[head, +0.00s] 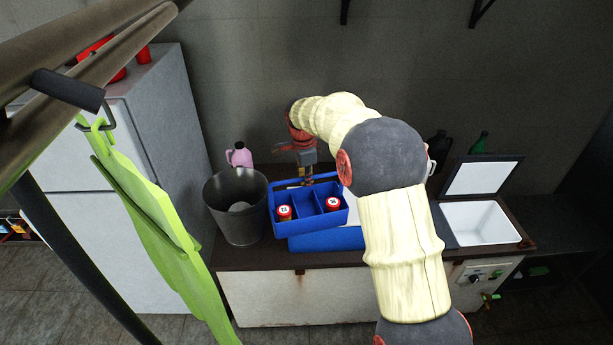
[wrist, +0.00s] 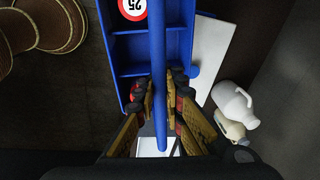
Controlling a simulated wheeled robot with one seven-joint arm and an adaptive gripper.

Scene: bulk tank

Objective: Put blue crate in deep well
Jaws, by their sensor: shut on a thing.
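The blue crate (head: 322,217) is an open divided carrier with a long handle bar, and it hangs slightly tilted above the counter. Red-and-white labelled round items (head: 284,212) sit in its left and right compartments; the middle one looks empty. My gripper (head: 306,180) is shut on the crate's handle. In the wrist view, my gripper's fingers (wrist: 161,108) stand on both sides of the blue handle bar (wrist: 158,60). A white-lined open well (head: 485,222) with a raised lid (head: 484,178) is at the counter's right; its depth is hard to judge.
A dark bucket (head: 238,208) stands close left of the crate. A pink jug (head: 239,155) is behind it. A blue slab-like thing (head: 328,239) lies below the crate. My arm hides part of the counter. A white jug (wrist: 234,104) shows in the wrist view.

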